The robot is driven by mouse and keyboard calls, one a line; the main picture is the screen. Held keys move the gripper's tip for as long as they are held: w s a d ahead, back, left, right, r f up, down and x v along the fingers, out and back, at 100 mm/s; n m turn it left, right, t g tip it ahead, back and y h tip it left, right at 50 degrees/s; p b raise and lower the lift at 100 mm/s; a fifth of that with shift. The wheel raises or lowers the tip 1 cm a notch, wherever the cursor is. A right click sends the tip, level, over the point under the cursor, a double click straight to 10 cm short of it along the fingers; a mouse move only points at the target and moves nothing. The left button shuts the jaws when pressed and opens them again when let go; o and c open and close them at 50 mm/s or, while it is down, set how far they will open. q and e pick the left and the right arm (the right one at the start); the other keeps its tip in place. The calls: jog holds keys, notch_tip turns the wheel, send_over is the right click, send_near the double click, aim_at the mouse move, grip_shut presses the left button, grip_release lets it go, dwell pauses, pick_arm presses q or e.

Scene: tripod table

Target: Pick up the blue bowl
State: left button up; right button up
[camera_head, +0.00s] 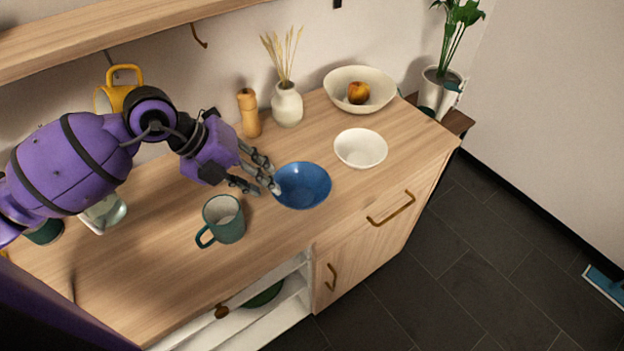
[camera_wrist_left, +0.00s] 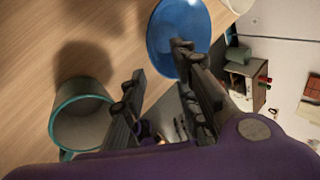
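The blue bowl (camera_head: 305,187) stands upright and empty on the wooden counter, at the middle of the head view. It also shows at the top of the left wrist view (camera_wrist_left: 182,28), cut off by the frame edge. My left gripper (camera_head: 265,188) is at the bowl's left side with its fingers spread apart and nothing between them. One fingertip overlaps the bowl's left rim in the head view; I cannot tell whether it touches. In the left wrist view the fingers (camera_wrist_left: 160,62) are apart, one in front of the bowl's edge. My right gripper is not in view.
A teal mug (camera_head: 223,219) stands close to my left gripper, in front of it. A small white bowl (camera_head: 360,148) is right of the blue bowl. Behind are a vase (camera_head: 287,104), a wooden mill (camera_head: 249,113) and a large bowl (camera_head: 343,85) holding an apple.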

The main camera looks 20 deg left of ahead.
aim_at(290, 200)
pick_arm(q)
jog(key=shift+w+f, duration=0.2)
jog(key=shift+f, duration=0.4)
jog(key=shift+w+f, duration=0.15)
jog(key=shift+f, duration=0.4)
jog(key=x, duration=0.2)
jog(key=w+x, duration=0.1)
jog(key=x, duration=0.1)
jog(key=shift+f, duration=0.2)
jog(key=shift+d+f, duration=0.15)
jog(key=shift+f, duration=0.1)
jog(key=shift+w, duration=0.1)
jog(key=shift+c, duration=0.5)
grip_shut()
